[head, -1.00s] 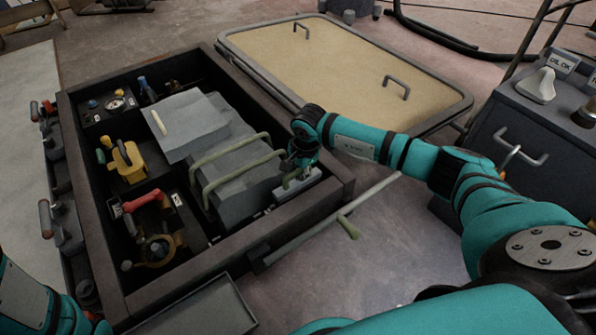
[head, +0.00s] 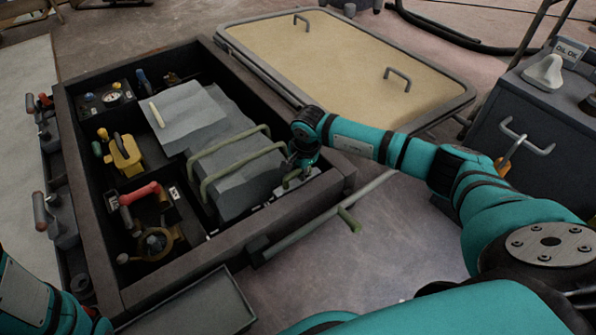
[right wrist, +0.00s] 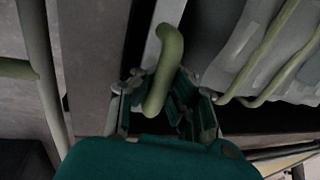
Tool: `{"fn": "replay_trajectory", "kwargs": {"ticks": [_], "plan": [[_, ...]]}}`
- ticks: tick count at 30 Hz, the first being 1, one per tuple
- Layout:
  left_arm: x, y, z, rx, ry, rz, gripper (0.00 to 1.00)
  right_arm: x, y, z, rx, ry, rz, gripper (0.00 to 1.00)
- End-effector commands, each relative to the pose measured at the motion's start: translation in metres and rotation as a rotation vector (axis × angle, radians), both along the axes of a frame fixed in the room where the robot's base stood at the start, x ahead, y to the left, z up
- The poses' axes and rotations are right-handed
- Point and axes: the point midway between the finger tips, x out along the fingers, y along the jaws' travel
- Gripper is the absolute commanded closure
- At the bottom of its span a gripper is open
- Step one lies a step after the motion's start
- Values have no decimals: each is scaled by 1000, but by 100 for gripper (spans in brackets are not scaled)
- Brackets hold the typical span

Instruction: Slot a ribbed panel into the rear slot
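My right gripper (head: 300,172) is low at the near right corner of the dark open box, by its inner wall. It appears shut on the green handle of a grey panel (head: 291,187). In the right wrist view that handle (right wrist: 167,65) lies between the fingers. The panel's top edge sits low beside the box wall; its ribs, lower part and the slot under it are hidden. Grey sheet-like pieces (head: 232,180) with two long green handles stand just left of it. My left gripper is out of view; only part of its arm shows at the lower left.
The box rim (head: 215,250) surrounds compartments with a yellow valve (head: 125,155), a red-handled valve (head: 140,193) and gauges. A beige hatch lid (head: 330,60) lies behind. A grey cabinet (head: 535,135) stands right. A grey tray (head: 205,308) lies in front.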

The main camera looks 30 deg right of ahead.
Motion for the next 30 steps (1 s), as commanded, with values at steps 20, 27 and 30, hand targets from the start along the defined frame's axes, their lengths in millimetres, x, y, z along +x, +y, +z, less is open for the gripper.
{"fn": "replay_trajectory", "kwargs": {"ticks": [20,27,30], "plan": [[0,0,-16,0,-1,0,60,0,1,-23,1,-1,1,100],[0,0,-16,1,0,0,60,0,0,-24,0,1,1,100],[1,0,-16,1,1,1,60,-1,0,-24,0,1,1,96]]}}
